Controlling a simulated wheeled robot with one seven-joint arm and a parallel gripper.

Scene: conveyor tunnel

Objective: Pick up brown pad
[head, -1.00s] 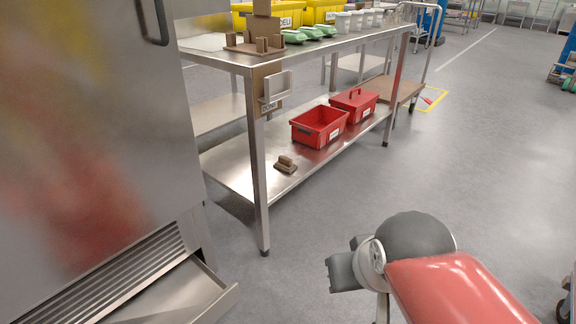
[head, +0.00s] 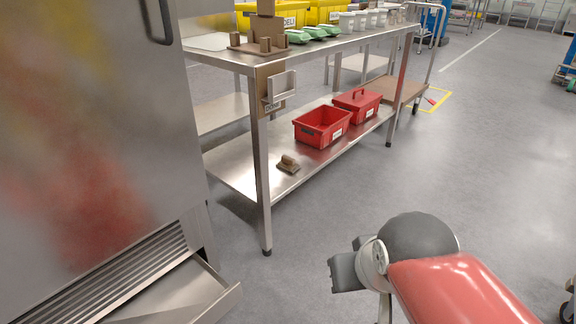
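The brown pad (head: 288,164) is a small brown block with a raised grip on top. It lies on the lower shelf (head: 238,176) of the steel table, left of the open red bin. My gripper (head: 342,270) shows at the lower middle as a dark grey part at the end of my red and grey arm. It is over the open floor, to the right of the table and well apart from the pad. Its fingers are too small and turned away to tell their state.
An open red bin (head: 310,134) and a lidded red box (head: 356,104) stand on the lower shelf. The table leg (head: 262,190) is just left of the pad. A large steel cabinet (head: 80,130) fills the left. The floor (head: 460,160) at right is clear.

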